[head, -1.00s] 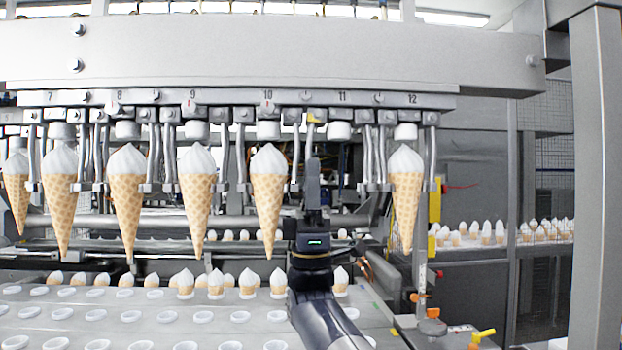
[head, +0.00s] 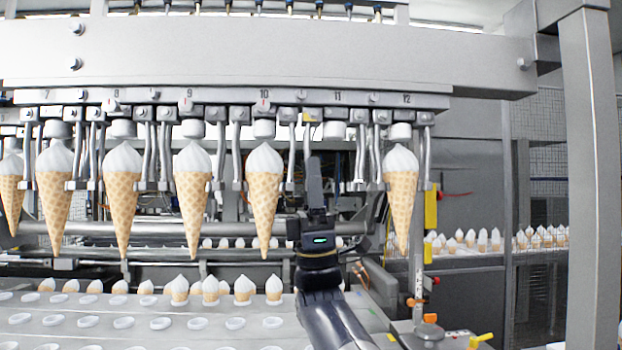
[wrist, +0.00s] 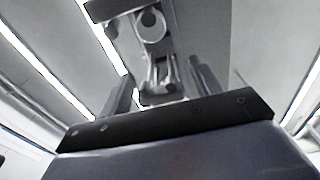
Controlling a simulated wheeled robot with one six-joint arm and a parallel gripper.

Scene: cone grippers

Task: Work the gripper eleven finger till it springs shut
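Gripper eleven (head: 336,131) hangs under the plate marked 11, with no cone in it. My gripper (head: 314,172) points up just left of station eleven's middle. In the wrist view, my two dark fingers (wrist: 160,90) stand apart, with a metal finger assembly (wrist: 161,72) seen between and beyond them. A round cup-like part (wrist: 150,25) shows above it. I cannot tell whether my fingers touch the metal.
A cone (head: 264,195) hangs at station ten, close left of my gripper, and another cone (head: 401,198) hangs at twelve, to the right. A tray of cup holes (head: 160,324) lies below, with small cones along its back. A grey post (head: 590,180) stands far right.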

